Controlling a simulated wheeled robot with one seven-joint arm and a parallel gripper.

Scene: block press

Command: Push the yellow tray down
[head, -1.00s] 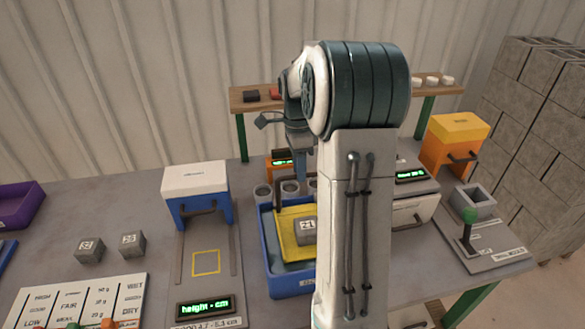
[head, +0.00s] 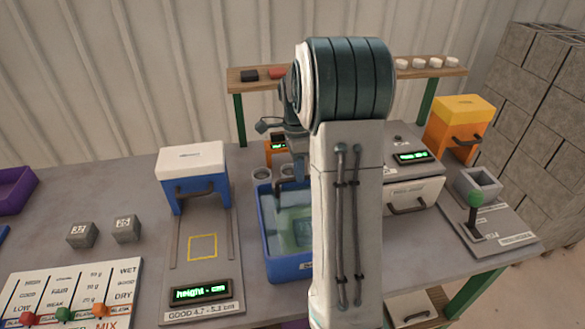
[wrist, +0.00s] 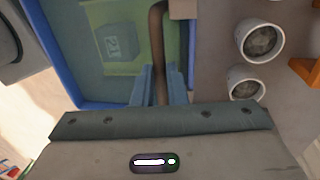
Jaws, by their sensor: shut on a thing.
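The yellow tray (head: 286,236) lies under the water in the blue tub (head: 290,268), and looks greenish through it. A grey numbered block (head: 303,232) sits on the tray, also under water; it shows in the wrist view (wrist: 120,43). The tray's upright brown handle (wrist: 157,45) rises between the fingers of my gripper (wrist: 160,88), which is shut on it. In the head view my arm hides the tub's right part and much of the gripper.
Grey cups (wrist: 259,42) stand beside the tub. A blue-and-white press (head: 193,172) is to the left, with two grey blocks (head: 82,234) further left. A drawer unit (head: 412,192), an orange press (head: 459,130) and a green-knobbed lever (head: 474,212) are to the right.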

